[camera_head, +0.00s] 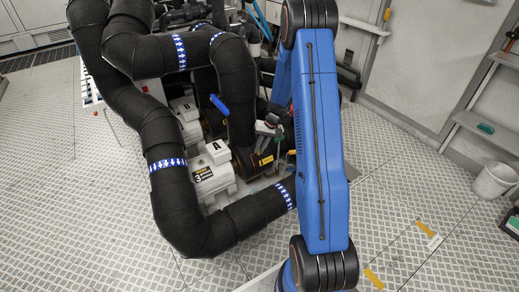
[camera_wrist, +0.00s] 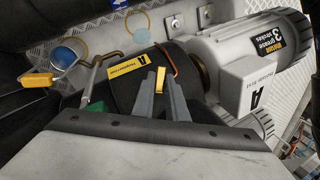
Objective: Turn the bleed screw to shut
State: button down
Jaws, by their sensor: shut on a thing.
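In the wrist view, the two grey fingers of my gripper (camera_wrist: 155,76) reach over the black housing of pump A. A small yellow piece (camera_wrist: 163,90) shows at the fingers. It may be part of the bleed screw, but I cannot make out its shape. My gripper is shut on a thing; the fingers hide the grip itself. A bent copper-coloured rod (camera_wrist: 167,59) lies just beyond the fingertips. A yellow label (camera_wrist: 127,73) marked A is on the housing beside them. In the head view, my blue arm hides most of this spot.
The light grey pump motor (camera_head: 210,176) marked A stands beside the work spot. Thick black pipes (camera_head: 170,192) curve around it at the left. A yellow-handled lever (camera_wrist: 36,80) and a green part (camera_wrist: 96,107) are close by. Floor is clear at left; a white bucket (camera_head: 494,180) is right.

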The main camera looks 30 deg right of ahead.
jog(key=m+y, duration=0.1)
jog(key=m+t, duration=0.1)
jog(key=m, duration=0.1)
jog(key=m+y, duration=0.1)
jog(key=shift+s+d+f+m+t+y, duration=0.15)
jog(key=shift+s+d+m+t+y, duration=0.15)
jog(key=shift+m+t, duration=0.1)
jog(key=m+t+y, duration=0.1)
jog(key=m, duration=0.1)
jog(key=m+t, duration=0.2)
jog(key=m, duration=0.1)
jog(key=shift+s+f+y, duration=0.2)
jog(key=shift+y, duration=0.2)
jog(key=shift+m, duration=0.4)
jog(key=c, duration=1.8)
grip_release()
jog(key=shift+o, duration=0.2)
jog(key=v, duration=1.7)
jog(key=shift+s, duration=0.4)
jog(key=shift+d, duration=0.1)
